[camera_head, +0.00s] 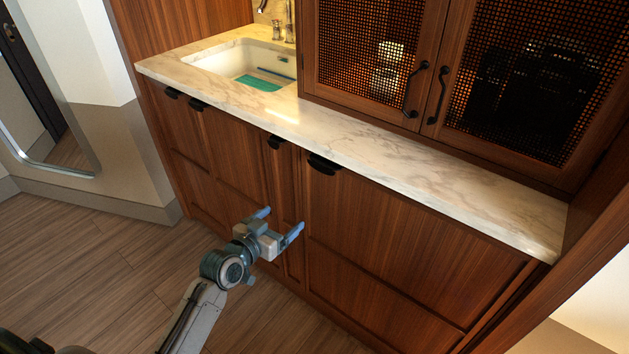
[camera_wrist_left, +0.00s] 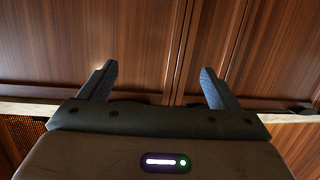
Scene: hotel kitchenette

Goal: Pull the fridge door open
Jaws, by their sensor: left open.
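The lower cabinet run has wooden fronts with black handles along their top edge. No front is plainly marked as a fridge; the wide right panel (camera_head: 400,245) has a black handle (camera_head: 323,164) at its top left corner. A smaller black handle (camera_head: 276,142) sits on the narrow front to its left. My left gripper (camera_head: 279,222) is open and empty, low in front of the narrow front, below the handles. In the left wrist view its two fingers (camera_wrist_left: 158,78) are spread toward the wood panels, with nothing between them. My right gripper is out of view.
A marble counter (camera_head: 400,160) with a sink (camera_head: 250,65) runs above the fronts. Mesh-door cabinets (camera_head: 370,55) stand on the counter. A wooden side panel (camera_head: 590,230) closes the right end. Wood floor (camera_head: 90,270) is free at the left.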

